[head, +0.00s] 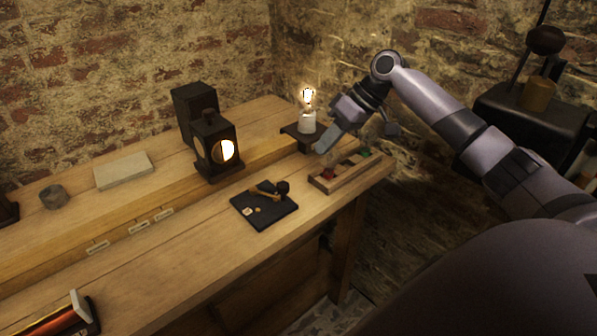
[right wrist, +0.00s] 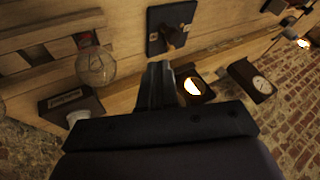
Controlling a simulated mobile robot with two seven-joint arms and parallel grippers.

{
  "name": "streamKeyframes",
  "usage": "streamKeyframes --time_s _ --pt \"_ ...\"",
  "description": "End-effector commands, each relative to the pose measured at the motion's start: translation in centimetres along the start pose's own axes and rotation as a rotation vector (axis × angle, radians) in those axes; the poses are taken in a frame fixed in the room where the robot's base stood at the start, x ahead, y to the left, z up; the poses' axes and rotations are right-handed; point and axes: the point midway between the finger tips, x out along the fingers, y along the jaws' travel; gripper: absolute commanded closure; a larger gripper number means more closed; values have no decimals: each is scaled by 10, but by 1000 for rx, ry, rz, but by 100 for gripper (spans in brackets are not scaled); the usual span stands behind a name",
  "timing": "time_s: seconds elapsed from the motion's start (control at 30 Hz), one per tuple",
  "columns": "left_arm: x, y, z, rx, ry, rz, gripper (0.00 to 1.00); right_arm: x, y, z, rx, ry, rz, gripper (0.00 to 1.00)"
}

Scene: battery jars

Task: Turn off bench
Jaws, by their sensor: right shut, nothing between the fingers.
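A dark switch plate (head: 250,213) lies on the front of the bench (head: 190,242). It carries a brass lever (head: 265,194) with a dark knob (head: 283,187) at its right end; whether its contacts are closed is too small to tell. The plate also shows at the top of the right wrist view (right wrist: 155,38). A bulb (head: 308,97) glows on a white holder at the bench's far right. A dark lantern (head: 213,130) glows too. My right gripper (head: 321,148) is shut and empty, above the bench's right end, apart from the plate. My left gripper is out of view.
A wooden rack (head: 327,184) with small red and green pieces lies right of the plate, below my right gripper. A pale slab (head: 124,170) and a dark round pot (head: 54,197) stand at the left. The front middle of the bench is clear.

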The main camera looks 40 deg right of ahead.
Motion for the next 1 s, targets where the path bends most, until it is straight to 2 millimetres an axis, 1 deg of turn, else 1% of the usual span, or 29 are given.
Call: streamKeyframes --time_s 0.17,0.27,0.5,0.63,0.8,1.0 --pt "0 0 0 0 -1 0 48 11 0 0 0 -3 -1 100" --pt "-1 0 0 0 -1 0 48 27 -1 1 0 -3 -3 100" --pt "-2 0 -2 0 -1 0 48 71 -1 0 1 -1 -2 100" --pt "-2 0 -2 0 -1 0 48 88 0 0 1 0 -1 100" --pt "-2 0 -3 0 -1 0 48 100 0 0 -1 0 1 100" --pt "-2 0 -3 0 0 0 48 101 0 0 -1 0 1 100"
